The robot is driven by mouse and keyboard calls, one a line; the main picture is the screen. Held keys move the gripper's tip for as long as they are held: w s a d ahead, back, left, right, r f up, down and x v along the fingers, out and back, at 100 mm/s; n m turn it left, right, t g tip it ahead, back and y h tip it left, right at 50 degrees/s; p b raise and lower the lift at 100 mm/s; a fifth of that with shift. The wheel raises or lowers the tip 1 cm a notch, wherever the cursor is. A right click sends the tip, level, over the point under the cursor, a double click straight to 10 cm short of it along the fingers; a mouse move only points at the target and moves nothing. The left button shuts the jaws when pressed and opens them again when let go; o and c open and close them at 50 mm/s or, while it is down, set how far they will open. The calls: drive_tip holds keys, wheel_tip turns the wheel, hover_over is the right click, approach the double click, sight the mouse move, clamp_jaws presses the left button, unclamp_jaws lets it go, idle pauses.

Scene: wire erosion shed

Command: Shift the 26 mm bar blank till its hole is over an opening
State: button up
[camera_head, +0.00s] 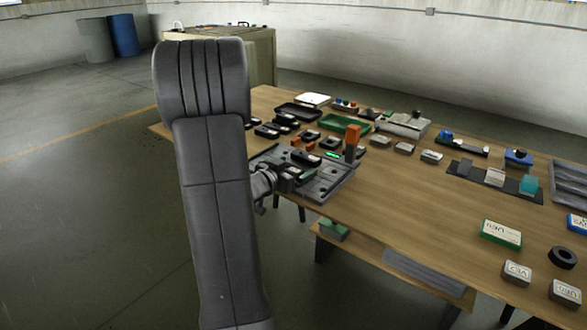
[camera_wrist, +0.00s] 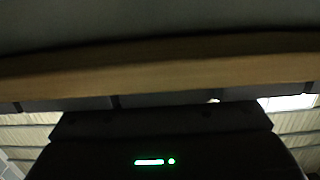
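My gripper (camera_head: 291,176) is dark and small in the head view, at the near left edge of the table, low beside a grey plate (camera_head: 336,184). My arm hides part of this area. The plate has dark recesses or openings, too small to make out well. Several dark and grey blocks stand on or just behind the plate, and I cannot tell which is the 26 mm bar blank or see its hole. The wrist view shows a brown wooden edge (camera_wrist: 160,72) and a dark body with a green light (camera_wrist: 150,162); no fingertips are clear there.
An upright orange block (camera_head: 352,138) stands behind the plate, near a green light (camera_head: 331,155). A green tray (camera_head: 344,124) and several dark pieces lie further back. The wooden table (camera_head: 400,192) is bare right of the plate. Labelled boxes (camera_head: 501,233) stand at the right.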

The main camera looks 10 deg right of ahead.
drive_tip(key=shift+a, duration=0.1)
drive_tip(key=p+v, duration=0.2)
drive_tip(key=v, duration=1.1)
drive_tip(key=shift+s+a, duration=0.25)
drive_tip(key=shift+s, duration=0.05)
drive_tip(key=shift+w+d, duration=0.1)
drive_tip(key=b+x, duration=0.2)
drive_tip(key=x, duration=1.1)
drive_tip(key=shift+w+d, duration=0.2)
drive_tip(key=shift+d, duration=0.05)
drive_tip(key=shift+a, duration=0.1)
